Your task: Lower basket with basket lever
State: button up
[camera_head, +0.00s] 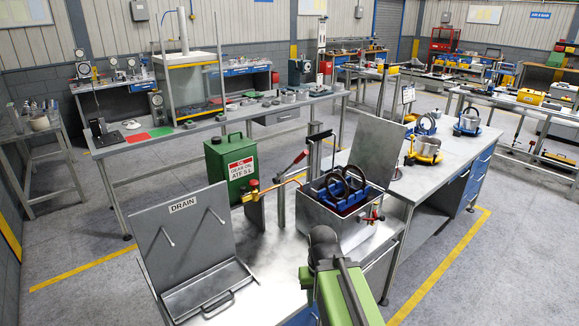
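The blue basket (338,203) sits in the open mouth of a grey metal tank (338,229), with dark rings (355,180) standing upright in it above the rim. A post (314,147) rises behind the tank. A lever with a red grip (293,162) slants down to the left from the post; it looks like the basket lever. My green arm comes up from the bottom edge and ends in a dark grey rounded part (324,243) in front of the tank. It appears apart from the lever. Fingertips cannot be made out.
The tank's lid (360,147) stands open behind. Left are a green oil can (231,170), a brass-coloured pipe and a tilted DRAIN panel (184,240) over a tray. Right is a workbench (440,170) with clutch parts. Floor is clear at lower right.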

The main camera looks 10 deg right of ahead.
aim_at(276, 180)
jog(key=i, duration=0.95)
jog(key=u, duration=0.15)
jog(key=k, duration=0.55)
jog(key=u, duration=2.3)
jog(key=k, duration=0.7)
jog(key=z, duration=0.45)
jog(key=i, duration=0.6)
jog(key=u, duration=0.15)
